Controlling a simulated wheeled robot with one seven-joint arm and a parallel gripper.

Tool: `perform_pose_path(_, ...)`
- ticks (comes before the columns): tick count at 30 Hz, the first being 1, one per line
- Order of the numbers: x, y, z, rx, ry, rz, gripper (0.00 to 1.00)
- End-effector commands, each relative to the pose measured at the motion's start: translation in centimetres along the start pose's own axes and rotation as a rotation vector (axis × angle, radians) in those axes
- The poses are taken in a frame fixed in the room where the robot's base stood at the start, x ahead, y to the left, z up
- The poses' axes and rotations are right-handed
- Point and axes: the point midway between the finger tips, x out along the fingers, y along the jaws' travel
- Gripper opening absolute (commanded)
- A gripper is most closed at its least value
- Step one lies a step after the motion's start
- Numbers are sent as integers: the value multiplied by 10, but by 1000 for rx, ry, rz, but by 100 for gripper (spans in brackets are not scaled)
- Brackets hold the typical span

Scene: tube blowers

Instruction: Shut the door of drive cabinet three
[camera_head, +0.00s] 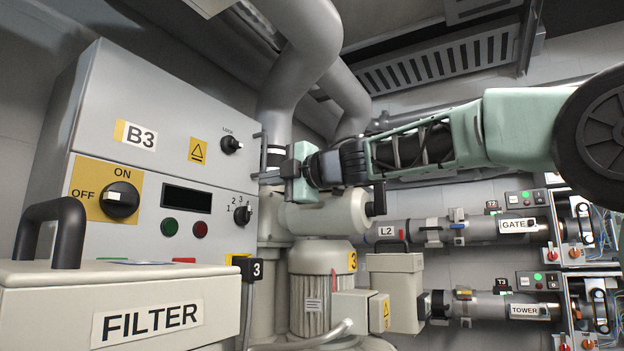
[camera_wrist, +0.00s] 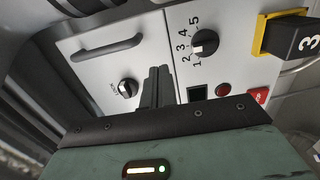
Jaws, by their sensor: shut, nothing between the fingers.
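Drive cabinet B3 (camera_head: 172,170) stands at the left in the head view. Its upper door (camera_head: 190,105) carries the B3 label, a yellow warning sign and a lock knob (camera_head: 231,145). The door looks about flush with the lower panel; I cannot tell whether a small gap remains. The dark door handle (camera_wrist: 108,48) and the lock knob (camera_wrist: 127,88) show in the wrist view. My gripper (camera_head: 264,176) is shut and empty at the cabinet's right front edge. In the wrist view its fingers (camera_wrist: 157,75) lie in front of the panel, right of the lock knob; contact is unclear.
The lower panel has an ON/OFF switch (camera_head: 119,200), a dark display (camera_head: 186,199), green and red buttons and a selector dial (camera_head: 242,214). The FILTER box (camera_head: 60,315) stands front left. A blower (camera_head: 325,215) and pipes lie behind my gripper. GATE and TOWER tubes run right.

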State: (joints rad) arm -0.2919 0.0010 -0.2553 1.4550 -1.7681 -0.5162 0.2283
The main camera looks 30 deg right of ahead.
Motion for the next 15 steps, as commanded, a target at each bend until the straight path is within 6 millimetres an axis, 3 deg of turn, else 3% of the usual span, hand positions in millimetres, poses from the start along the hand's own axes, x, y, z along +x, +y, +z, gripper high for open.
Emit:
perform_pose_path(9, -76, -2, 2, -1, -4, 2, 0)
perform_pose_path(15, -105, -1, 2, -2, -2, 0, 0)
